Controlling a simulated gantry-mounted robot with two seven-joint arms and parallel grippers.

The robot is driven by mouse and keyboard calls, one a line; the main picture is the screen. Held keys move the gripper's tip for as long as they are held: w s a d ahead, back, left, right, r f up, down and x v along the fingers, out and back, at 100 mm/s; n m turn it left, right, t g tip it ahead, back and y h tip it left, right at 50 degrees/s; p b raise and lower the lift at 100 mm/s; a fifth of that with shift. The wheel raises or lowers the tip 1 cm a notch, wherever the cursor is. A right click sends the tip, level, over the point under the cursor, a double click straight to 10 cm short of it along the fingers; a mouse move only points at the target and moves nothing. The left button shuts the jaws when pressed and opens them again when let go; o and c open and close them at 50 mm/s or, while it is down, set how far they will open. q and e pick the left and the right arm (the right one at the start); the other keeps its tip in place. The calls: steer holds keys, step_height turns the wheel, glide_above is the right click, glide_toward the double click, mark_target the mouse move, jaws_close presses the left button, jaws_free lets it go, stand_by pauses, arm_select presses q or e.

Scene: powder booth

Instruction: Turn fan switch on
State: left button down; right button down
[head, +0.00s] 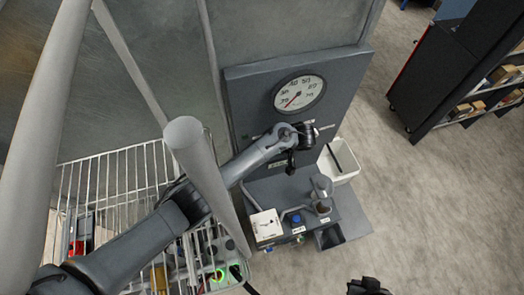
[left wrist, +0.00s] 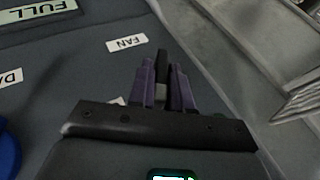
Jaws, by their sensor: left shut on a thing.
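In the left wrist view, the fan switch (left wrist: 162,58) is a small dark lever with a greyer lower part, beside a white label reading FAN (left wrist: 126,43). My left gripper (left wrist: 164,76) has its purple fingers closed on either side of the lever. In the head view my left gripper (head: 290,168) points down at the front of the grey panel (head: 245,105), below the dial; the switch is hidden there by the wrist. A dark part of my right gripper (head: 368,287) shows at the bottom edge of the head view, and its fingers are not clear.
A round dial gauge (head: 299,93) is above the gripper. A ledge below holds a white box (head: 266,224), a blue knob (head: 296,218) and a metal cup (head: 322,188). A white bin (head: 342,160) is to the right. A wire basket (head: 105,185) stands left.

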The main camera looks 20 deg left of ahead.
stand_by(0.4)
arm_select(q)
steer(key=c, duration=1.1)
jaws_free()
steer(key=shift+c, duration=0.2)
steer(key=shift+d+r, duration=0.4)
steer(key=p+v, duration=0.2)
steer(key=v, duration=0.7)
steer(key=shift+d+r, duration=0.25)
steer(key=shift+w, duration=0.1)
